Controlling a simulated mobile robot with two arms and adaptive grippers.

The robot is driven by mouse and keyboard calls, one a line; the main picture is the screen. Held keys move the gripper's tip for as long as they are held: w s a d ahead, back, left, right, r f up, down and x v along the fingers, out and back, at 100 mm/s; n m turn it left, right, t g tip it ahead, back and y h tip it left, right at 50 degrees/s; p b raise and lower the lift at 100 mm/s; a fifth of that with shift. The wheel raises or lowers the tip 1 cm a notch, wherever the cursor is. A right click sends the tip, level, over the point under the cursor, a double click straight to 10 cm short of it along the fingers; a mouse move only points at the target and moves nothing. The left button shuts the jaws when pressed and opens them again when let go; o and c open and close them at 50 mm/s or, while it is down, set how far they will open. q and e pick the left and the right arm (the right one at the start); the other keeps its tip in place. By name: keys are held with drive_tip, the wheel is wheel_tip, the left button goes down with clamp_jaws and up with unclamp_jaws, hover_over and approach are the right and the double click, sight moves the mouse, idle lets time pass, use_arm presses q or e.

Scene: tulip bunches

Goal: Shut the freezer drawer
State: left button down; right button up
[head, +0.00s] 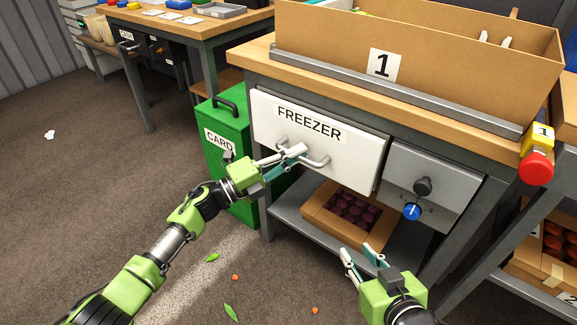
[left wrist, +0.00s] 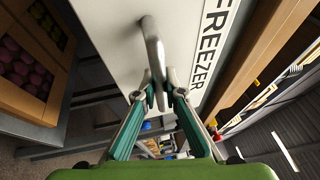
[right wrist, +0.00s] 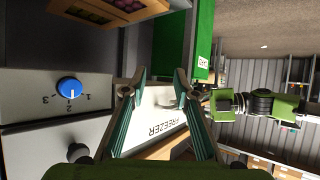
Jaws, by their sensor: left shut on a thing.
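The freezer drawer (head: 355,165) has a white front labelled FREEZER, under the wooden bench top. A dark gap shows along its right edge; I cannot tell exactly how far out it stands. Its bar handle (head: 318,162) runs across the front. My left gripper (head: 292,155) is shut on the handle; the left wrist view shows the handle (left wrist: 152,45) between the fingertips. My right gripper (head: 359,252) is open and empty, low in front of the bench. The drawer front also shows in the right wrist view (right wrist: 160,110).
A green CARD bin (head: 225,150) stands left of the drawer. A grey panel (head: 440,175) with a black knob and a blue dial (head: 412,211) is to the right. A crate of dark round items (head: 315,205) sits on the lower shelf. Leaves lie on the floor.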

use_arm(q)
drive_tip(key=shift+w+d+r+b, duration=0.15)
drive_tip(key=shift+w+d+b, duration=0.2)
drive_tip(key=shift+w, duration=0.25)
use_arm(e)
drive_tip(key=shift+w+a+r+t+y, duration=0.15)
drive_tip(key=shift+w+a+r+t, duration=0.2)
drive_tip(key=shift+r, duration=0.45)
drive_tip(key=shift+w+a+r+t+y, duration=0.1)
drive_tip(key=shift+w+r+t+y, duration=0.1)
drive_tip(key=shift+w+r+t, duration=0.45)
drive_tip(key=shift+w+a+r+t+y, duration=0.15)
drive_tip(key=shift+a+r+t, duration=0.1)
drive_tip(key=shift+r, duration=0.7)
use_arm(q)
drive_tip(key=c, duration=2.5)
unclamp_jaws()
drive_tip(key=shift+c, duration=0.2)
drive_tip(key=shift+o, duration=0.9)
drive_tip(key=shift+d, duration=0.15)
use_arm(e)
drive_tip(key=shift+d+f, duration=0.1)
use_arm(q)
drive_tip(key=v, duration=1.2)
